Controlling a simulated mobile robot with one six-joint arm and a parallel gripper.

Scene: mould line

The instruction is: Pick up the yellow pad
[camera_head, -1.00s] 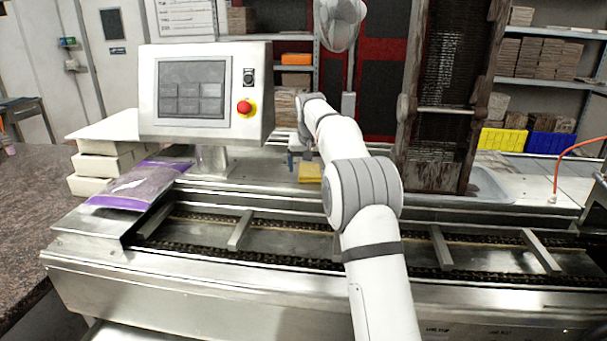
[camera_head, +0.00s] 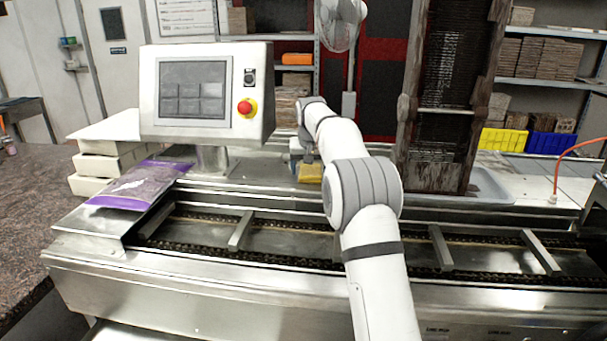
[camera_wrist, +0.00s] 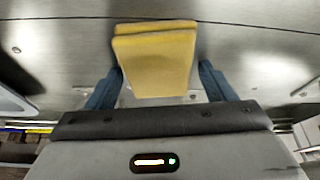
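The yellow pad (camera_wrist: 157,65) is in the middle of the wrist view, between the two blue fingers of my gripper (camera_wrist: 160,72). The fingertips meet its left and right sides with no clear gap, so my gripper looks shut on it. In the head view the yellow pad (camera_head: 310,173) shows just left of my arm's elbow, behind the conveyor, directly under my gripper (camera_head: 307,158). My arm hides part of this area. I cannot tell whether the pad is clear of the metal surface.
A control panel (camera_head: 196,95) with a red button stands left of my gripper. A purple-edged bag (camera_head: 140,187) and stacked white boxes (camera_head: 105,165) are further left. A tall brown rack (camera_head: 440,130) stands close on the right. The chain conveyor (camera_head: 285,235) runs in front.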

